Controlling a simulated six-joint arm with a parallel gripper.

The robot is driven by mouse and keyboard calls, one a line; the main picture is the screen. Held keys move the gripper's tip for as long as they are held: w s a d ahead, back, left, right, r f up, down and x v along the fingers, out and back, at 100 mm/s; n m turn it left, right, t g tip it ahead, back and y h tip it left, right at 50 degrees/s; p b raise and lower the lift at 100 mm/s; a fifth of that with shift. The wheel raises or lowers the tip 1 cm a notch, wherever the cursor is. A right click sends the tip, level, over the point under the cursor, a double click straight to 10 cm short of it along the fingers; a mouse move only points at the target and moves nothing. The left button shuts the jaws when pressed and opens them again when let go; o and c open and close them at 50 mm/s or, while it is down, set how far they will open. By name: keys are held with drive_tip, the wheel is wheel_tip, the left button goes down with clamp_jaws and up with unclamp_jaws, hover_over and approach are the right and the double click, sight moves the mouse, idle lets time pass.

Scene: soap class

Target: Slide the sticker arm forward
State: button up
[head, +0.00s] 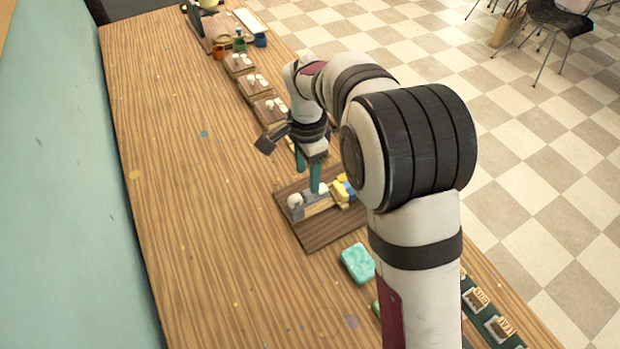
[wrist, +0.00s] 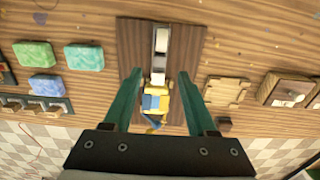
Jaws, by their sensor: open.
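A dark wooden board (head: 335,232) on the table carries a small device, likely the one with the sticker arm. It has a grey base with a white rounded part (head: 295,201), a pale strip (head: 320,207) and a yellow and blue part (head: 342,189). In the wrist view the board (wrist: 128,45) holds a grey and white piece (wrist: 161,40) in line with the yellow and blue part (wrist: 155,102). My gripper (wrist: 159,74) is open, its teal fingers apart on either side of this line. In the head view my gripper (head: 309,176) is over the device; contact cannot be told.
Green and teal soap bars (wrist: 84,57) and a blue bar (wrist: 46,85) lie left of the board in the wrist view. A light wooden piece (wrist: 226,91) lies to its right. Small wooden trays (head: 254,84) line the table's far part. The table's left side is clear.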

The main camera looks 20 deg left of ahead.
sight(308, 192)
wheel_tip(308, 192, down, 6)
drive_tip(key=shift+r, duration=0.1)
clamp_jaws()
idle(1.5)
